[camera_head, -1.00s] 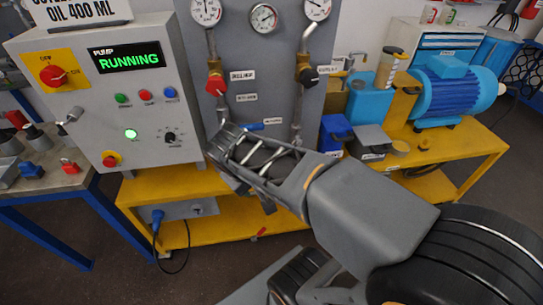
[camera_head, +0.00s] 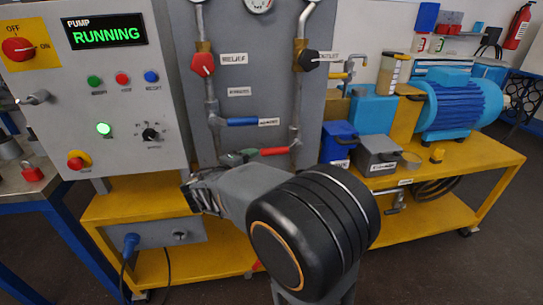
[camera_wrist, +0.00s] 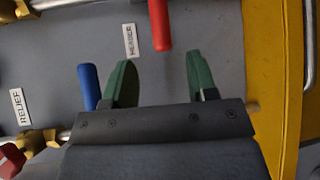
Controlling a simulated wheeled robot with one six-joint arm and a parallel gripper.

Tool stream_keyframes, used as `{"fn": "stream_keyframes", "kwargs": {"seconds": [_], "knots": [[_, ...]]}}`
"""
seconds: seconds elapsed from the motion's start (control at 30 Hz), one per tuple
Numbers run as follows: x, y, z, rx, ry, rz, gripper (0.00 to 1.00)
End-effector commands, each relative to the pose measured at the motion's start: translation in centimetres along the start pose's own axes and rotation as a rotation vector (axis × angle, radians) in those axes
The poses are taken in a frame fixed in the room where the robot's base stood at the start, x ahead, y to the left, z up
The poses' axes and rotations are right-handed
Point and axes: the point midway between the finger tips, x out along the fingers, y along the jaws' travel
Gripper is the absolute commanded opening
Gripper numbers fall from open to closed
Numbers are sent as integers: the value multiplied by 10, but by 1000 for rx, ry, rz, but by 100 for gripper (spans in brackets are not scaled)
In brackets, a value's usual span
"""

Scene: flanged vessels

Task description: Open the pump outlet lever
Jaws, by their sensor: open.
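A red lever (camera_head: 275,151) lies level, pointing left from the lower right pipe of the grey panel; it also shows in the wrist view (camera_wrist: 160,25). A blue lever (camera_head: 242,122) lies level above it and shows left of my fingers in the wrist view (camera_wrist: 88,87). Which lever is the pump outlet one, I cannot read for certain. My gripper (camera_head: 238,157) is open and empty, with green fingers (camera_wrist: 160,70). In the wrist view the red lever's free end lies just ahead of the gap between the fingertips. My arm hides part of the lower panel.
A control box with a display (camera_head: 107,33) reading "RUNNING" stands left. A red knob (camera_head: 203,64) and a black knob (camera_head: 308,60) sit higher on the pipes. A blue motor (camera_head: 462,108) and blue and grey boxes stand right on the yellow bench (camera_head: 480,150).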

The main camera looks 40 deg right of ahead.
Motion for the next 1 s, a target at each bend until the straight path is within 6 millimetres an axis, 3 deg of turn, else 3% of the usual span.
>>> {"fn": "stream_keyframes", "kwargs": {"seconds": [0.2,0.5,0.7,1.0], "knots": [[45,-2,1,0,-5,-3,53],[86,-1,0,0,-2,-3,53],[98,-1,0,-1,0,-2,53],[100,0,0,-1,1,-3,53]]}}
